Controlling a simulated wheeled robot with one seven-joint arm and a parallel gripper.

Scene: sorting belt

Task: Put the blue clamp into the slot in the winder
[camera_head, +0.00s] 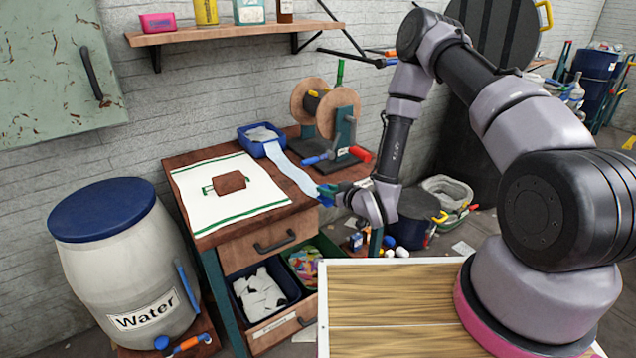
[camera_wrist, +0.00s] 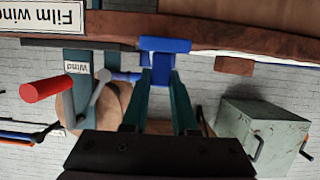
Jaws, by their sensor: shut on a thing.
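My gripper (camera_wrist: 160,85) is shut on the blue clamp (camera_wrist: 165,46), whose wide end sticks out beyond the green fingertips in the wrist view. In the head view my gripper (camera_head: 333,192) is low at the workbench's right front corner, with a small bit of the blue clamp (camera_head: 325,200) showing. The winder (camera_head: 338,112) stands on the back right of the bench, with wooden discs, teal posts, a red handle (camera_head: 360,154) and a blue part (camera_head: 318,159). It shows left of my fingers in the wrist view (camera_wrist: 80,65). I cannot make out its slot.
A pale blue strip (camera_head: 290,172) runs from a blue tray (camera_head: 252,147) across the bench to its front edge near my gripper. A white towel (camera_head: 215,205) with a brown block (camera_head: 229,182) lies on the left.

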